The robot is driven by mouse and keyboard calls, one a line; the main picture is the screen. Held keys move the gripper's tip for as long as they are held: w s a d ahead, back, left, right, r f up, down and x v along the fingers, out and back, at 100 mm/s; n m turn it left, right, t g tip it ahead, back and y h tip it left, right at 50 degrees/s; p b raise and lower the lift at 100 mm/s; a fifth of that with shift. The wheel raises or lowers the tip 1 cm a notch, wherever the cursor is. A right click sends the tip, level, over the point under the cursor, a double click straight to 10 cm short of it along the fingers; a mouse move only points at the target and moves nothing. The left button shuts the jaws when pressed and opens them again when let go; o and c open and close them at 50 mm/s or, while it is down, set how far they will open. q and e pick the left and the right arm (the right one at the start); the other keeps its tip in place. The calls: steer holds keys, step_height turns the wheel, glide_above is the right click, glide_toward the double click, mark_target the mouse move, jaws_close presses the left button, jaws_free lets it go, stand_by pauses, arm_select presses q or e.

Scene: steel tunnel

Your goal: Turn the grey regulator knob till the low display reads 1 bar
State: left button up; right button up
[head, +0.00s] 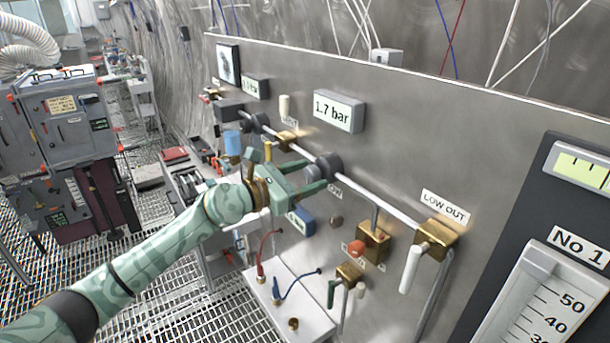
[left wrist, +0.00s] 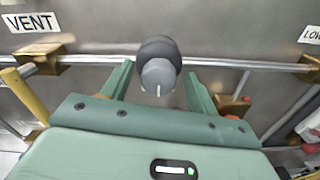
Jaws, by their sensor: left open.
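The grey regulator knob (head: 313,175) sits on the front of a dark round regulator body (head: 330,164) on the panel's pipe. In the left wrist view the knob (left wrist: 158,76) has a short white mark pointing downward. My left gripper (head: 322,176) is open, with one finger on each side of the knob; it also shows in the left wrist view (left wrist: 160,72), with gaps between fingers and knob. A display (head: 338,112) above the regulator reads 1.7 bar. My right gripper is not in view.
Brass valves with a white lever (head: 411,270) and a red knob (head: 356,248) stand right of and below the regulator. A LOW OUT label (head: 445,207) is at the right, a VENT label (left wrist: 33,22) at the left. A second display (head: 256,87) is farther back.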

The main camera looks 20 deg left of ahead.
arm_select(q)
steer(key=shift+a, duration=0.1)
steer(key=shift+c, duration=0.3)
steer(key=c, duration=0.9)
steer(key=shift+r+n+p, duration=0.1)
steer(key=shift+n+p, duration=0.8)
steer(key=shift+n, duration=0.1)
steer(key=n+p, duration=0.2)
steer(key=n, duration=0.1)
steer(key=shift+r+p, duration=0.1)
steer(key=shift+p, duration=0.2)
steer(key=n+p, duration=0.3)
steer(key=n, duration=0.2)
steer(key=shift+a+n, duration=0.1)
steer(key=shift+n, duration=0.3)
steer(key=shift+w+f+n+p, duration=0.1)
steer(key=shift+f+n+p, duration=0.1)
steer(key=shift+n+p, duration=1)
steer(key=shift+n, duration=0.4)
